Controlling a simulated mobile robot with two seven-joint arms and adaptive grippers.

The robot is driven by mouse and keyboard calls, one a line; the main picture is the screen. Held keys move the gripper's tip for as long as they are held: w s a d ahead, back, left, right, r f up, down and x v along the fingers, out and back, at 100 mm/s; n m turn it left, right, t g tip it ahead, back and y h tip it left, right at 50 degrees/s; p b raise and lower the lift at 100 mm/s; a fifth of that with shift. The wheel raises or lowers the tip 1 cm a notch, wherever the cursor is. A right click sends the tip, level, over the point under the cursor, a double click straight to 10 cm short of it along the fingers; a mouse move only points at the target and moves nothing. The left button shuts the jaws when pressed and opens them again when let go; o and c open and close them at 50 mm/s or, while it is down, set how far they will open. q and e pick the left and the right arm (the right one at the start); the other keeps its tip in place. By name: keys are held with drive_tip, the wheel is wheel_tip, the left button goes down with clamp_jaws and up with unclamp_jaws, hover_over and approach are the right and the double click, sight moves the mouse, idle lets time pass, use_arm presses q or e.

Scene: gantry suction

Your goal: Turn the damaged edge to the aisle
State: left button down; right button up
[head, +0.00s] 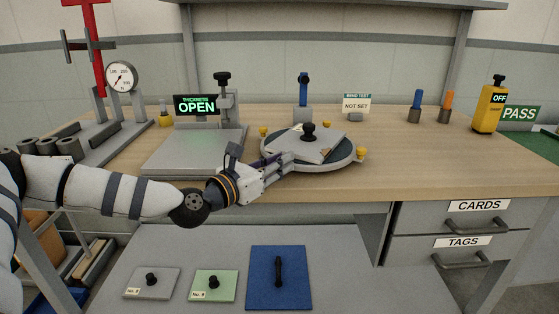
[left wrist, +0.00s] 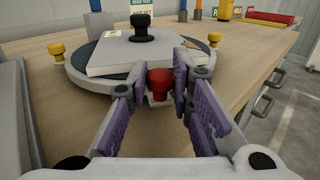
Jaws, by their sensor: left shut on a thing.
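A round turntable (head: 345,161) with a dark top stands on the bench and carries a light grey square plate (head: 303,148) with a black knob (head: 308,130). Yellow knobs (head: 361,153) sit around its rim; a red knob (left wrist: 159,82) shows at the near rim in the left wrist view. A brownish patch, perhaps damage, shows near the plate's right side (left wrist: 187,56). My left gripper (head: 284,162) is at the near left rim, its purple-padded fingers shut around the red knob, hiding it in the head view. My right gripper is not in view.
A thickness gauge reading OPEN (head: 196,105) stands over a grey plate (head: 190,152) left of the turntable. A blue post (head: 303,90) stands behind it. A yellow device reading OFF (head: 489,108) is at right. Below are a lower shelf with panels (head: 279,278) and drawers (head: 460,220).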

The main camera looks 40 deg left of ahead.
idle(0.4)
use_arm(q)
drive_tip(key=c, duration=1.4)
unclamp_jaws()
drive_tip(key=s, duration=0.8)
drive_tip(key=s+a, duration=0.1)
drive_tip(key=s, duration=0.3)
